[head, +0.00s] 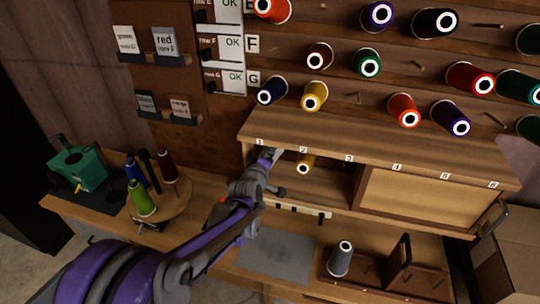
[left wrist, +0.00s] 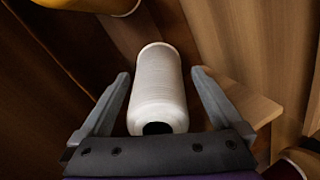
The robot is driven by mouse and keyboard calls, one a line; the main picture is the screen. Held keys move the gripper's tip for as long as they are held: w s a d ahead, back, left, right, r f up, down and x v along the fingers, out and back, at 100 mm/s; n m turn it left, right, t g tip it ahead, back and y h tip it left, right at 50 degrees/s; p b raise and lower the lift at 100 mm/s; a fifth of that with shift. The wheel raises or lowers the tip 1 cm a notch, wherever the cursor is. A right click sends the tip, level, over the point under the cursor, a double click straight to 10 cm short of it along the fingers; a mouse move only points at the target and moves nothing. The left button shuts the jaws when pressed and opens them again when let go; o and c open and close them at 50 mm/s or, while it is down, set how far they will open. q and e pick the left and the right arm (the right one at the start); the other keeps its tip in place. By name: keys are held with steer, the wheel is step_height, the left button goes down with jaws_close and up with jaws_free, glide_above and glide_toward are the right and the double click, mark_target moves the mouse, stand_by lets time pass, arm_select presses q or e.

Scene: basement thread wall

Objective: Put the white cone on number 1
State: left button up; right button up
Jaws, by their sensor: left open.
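The white cone (left wrist: 158,80) shows in the left wrist view, lying between the two fingers, its end with the dark hole toward my palm. Gaps show on both sides of it. My left gripper (left wrist: 160,78) is open around it. In the head view my left gripper (head: 270,156) is at the open left part of the cabinet, just under the number 1 label (head: 260,142); the white cone cannot be made out there. Labels 1 to 6 run along the cabinet's top board (head: 370,150). My right gripper is not in view.
A yellow cone (head: 304,162) sits in the cabinet opening right of my gripper. A sliding panel (head: 420,198) covers the right part. Several coloured cones hang on the wall above. A grey cone (head: 340,260) stands on the bench below; a round stand (head: 160,208) with cones is left.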

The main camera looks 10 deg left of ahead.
arm_select(q)
steer(key=v, duration=1.1)
steer(key=s+f+m+g, duration=0.3)
steer(key=s+m, duration=0.1)
steer(key=s, duration=0.5)
steer(key=s+f+m+g, duration=0.3)
steer(key=s+f+m, duration=0.1)
steer(key=s, duration=0.5)
steer(key=s+f+m+g, duration=0.3)
steer(key=s+f+m, duration=0.1)
steer(key=s, duration=0.5)
steer(key=shift+s+f+m+g+y, duration=0.2)
steer(key=shift+s+m+g+y, duration=0.15)
steer(key=shift+m, duration=0.25)
